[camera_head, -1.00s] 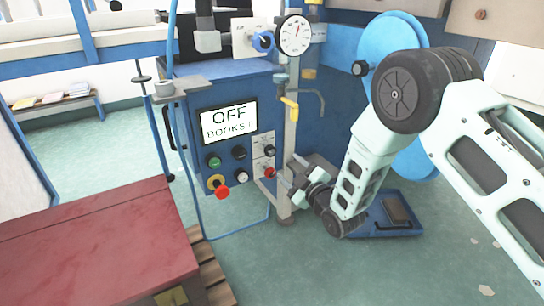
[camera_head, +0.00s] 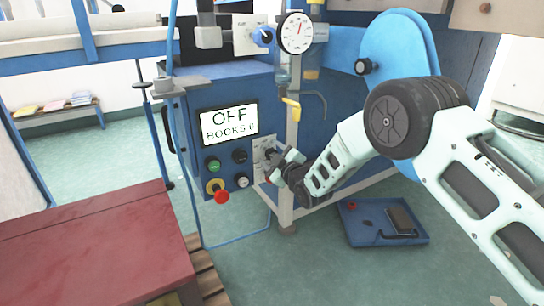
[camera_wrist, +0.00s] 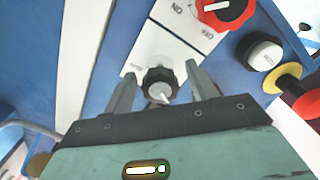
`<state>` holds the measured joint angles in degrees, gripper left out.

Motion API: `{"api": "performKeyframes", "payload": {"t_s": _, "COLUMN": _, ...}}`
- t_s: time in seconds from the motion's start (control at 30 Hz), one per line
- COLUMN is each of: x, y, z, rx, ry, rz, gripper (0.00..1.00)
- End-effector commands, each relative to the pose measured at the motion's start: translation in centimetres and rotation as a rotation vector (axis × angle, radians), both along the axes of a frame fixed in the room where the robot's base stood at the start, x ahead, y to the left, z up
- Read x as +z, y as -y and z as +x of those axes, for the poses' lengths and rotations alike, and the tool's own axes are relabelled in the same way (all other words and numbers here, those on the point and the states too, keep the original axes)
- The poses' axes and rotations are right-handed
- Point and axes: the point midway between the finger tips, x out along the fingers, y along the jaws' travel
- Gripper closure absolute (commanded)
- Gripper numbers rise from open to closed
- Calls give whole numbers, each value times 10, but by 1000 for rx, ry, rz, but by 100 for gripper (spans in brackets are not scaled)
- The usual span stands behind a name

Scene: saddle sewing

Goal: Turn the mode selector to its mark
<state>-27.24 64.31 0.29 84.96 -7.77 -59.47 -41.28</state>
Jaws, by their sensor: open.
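The mode selector appears to be the black knob with a white pointer (camera_wrist: 160,86) on a white plate, in the wrist view. Small lettering on the plate is too small to read. My gripper (camera_wrist: 161,73) is open, with one finger on each side of the knob. Whether either finger touches it I cannot tell. In the head view my gripper (camera_head: 277,165) is at the right side of the blue control box's front (camera_head: 190,150) and partly covers the white plate there.
A red knob marked ON and OFF (camera_wrist: 226,10) is close by, with a white button (camera_wrist: 264,54) and a red-and-yellow stop button (camera_wrist: 288,80). A gauge post (camera_head: 293,120) stands beside the box. A blue tray (camera_head: 375,238) lies on the floor.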

Motion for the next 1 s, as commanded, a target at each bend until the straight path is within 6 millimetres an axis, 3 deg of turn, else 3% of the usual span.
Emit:
{"api": "performKeyframes", "payload": {"t_s": 0.03, "x": 0, "y": 0, "z": 0, "rx": 0, "ry": 0, "rz": 0, "gripper": 45}}
{"api": "performKeyframes", "payload": {"t_s": 0.2, "x": 0, "y": 0, "z": 0, "rx": 0, "ry": 0, "rz": 0, "gripper": 88}}
{"api": "performKeyframes", "payload": {"t_s": 0.63, "x": 0, "y": 1, "z": 0, "rx": -1, "ry": -41, "rz": 60, "gripper": 87}}
{"api": "performKeyframes", "payload": {"t_s": 1.0, "x": 0, "y": 1, "z": 0, "rx": -1, "ry": -206, "rz": 302, "gripper": 87}}
